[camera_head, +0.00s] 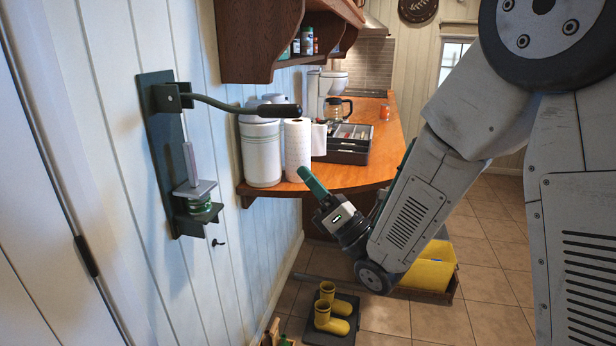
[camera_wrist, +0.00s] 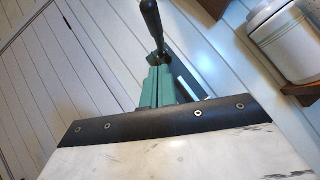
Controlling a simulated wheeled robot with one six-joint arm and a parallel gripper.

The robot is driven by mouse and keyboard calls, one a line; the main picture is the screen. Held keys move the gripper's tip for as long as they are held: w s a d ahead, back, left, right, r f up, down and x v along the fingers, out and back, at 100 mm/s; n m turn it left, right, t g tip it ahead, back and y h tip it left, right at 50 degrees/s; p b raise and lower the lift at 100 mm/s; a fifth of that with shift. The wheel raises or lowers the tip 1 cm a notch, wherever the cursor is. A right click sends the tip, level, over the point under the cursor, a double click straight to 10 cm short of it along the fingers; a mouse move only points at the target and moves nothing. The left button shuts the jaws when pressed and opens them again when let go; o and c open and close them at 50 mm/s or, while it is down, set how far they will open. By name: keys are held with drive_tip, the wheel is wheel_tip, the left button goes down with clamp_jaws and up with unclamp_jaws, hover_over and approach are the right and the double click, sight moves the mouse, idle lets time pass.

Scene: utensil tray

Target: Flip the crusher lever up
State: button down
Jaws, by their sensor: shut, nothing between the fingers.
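The can crusher (camera_head: 162,135) is a dark green plate mounted upright on the white plank wall at the left. Its lever (camera_head: 225,105) sticks out to the right from the top, roughly level, and ends in a black handle (camera_head: 282,110). A green can (camera_head: 200,205) sits at the crusher's bottom under a grey press block. My gripper (camera_head: 303,171) has green fingers, shut and empty, pointing up and left, below the lever handle and apart from it. In the wrist view, the shut fingers (camera_wrist: 158,80) point toward the lever's black handle (camera_wrist: 152,18), which shows just beyond them.
A wooden counter (camera_head: 345,178) behind my gripper holds a white canister (camera_head: 261,155), a paper towel roll (camera_head: 298,150), a dark utensil tray (camera_head: 346,157) and a coffee pot (camera_head: 336,109). Yellow boots (camera_head: 331,318) and a yellow bin (camera_head: 432,268) stand on the tiled floor.

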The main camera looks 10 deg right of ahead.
drive_tip(key=w+a+r, duration=0.3)
drive_tip(key=w+r, duration=0.2)
drive_tip(key=r, duration=0.2)
drive_tip(key=shift+w+a+r, duration=0.15)
drive_tip(key=shift+w+r, duration=0.15)
